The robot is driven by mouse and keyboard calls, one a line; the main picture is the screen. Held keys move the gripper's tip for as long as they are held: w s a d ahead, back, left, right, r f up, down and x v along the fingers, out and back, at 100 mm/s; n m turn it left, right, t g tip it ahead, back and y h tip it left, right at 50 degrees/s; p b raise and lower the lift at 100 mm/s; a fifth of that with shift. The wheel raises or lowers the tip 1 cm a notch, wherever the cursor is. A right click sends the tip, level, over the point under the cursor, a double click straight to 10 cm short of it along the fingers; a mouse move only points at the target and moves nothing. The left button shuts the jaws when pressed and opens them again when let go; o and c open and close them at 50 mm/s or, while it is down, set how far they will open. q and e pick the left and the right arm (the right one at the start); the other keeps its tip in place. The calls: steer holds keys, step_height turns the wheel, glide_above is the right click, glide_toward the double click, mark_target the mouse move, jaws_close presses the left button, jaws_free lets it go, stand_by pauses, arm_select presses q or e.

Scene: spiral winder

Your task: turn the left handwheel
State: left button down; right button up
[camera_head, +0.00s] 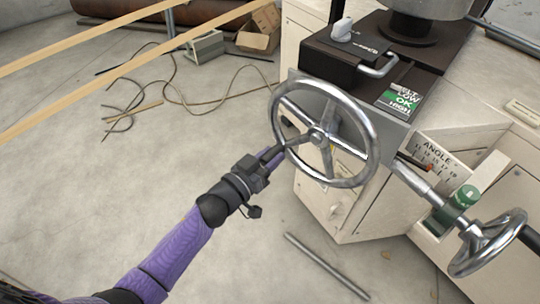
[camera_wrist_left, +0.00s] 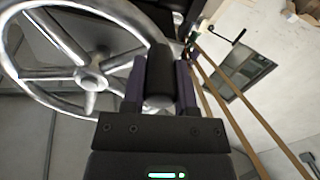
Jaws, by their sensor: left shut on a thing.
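The left handwheel (camera_head: 317,134) is a shiny metal wheel with spokes, mounted on the front of the beige machine. It also fills the upper left of the left wrist view (camera_wrist_left: 92,80). My left gripper (camera_head: 275,154) reaches up from the lower left to the wheel's left side. In the left wrist view, its fingers (camera_wrist_left: 160,88) are closed on the two sides of a dark cylindrical handle (camera_wrist_left: 160,70) beside the wheel rim. Where the handle joins the rim is hidden. My right gripper is not in view.
A second, smaller handwheel (camera_head: 487,243) sits at the lower right on a metal shaft near a green part (camera_head: 464,196). A dark panel with a level label (camera_head: 402,101) is above the left wheel. A metal rod (camera_head: 326,266) lies on the floor. Cables and an open cardboard box (camera_head: 259,30) are farther back.

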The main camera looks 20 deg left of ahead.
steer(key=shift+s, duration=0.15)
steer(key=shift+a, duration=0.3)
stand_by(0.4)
arm_select(q)
steer(key=shift+a+r, duration=0.1)
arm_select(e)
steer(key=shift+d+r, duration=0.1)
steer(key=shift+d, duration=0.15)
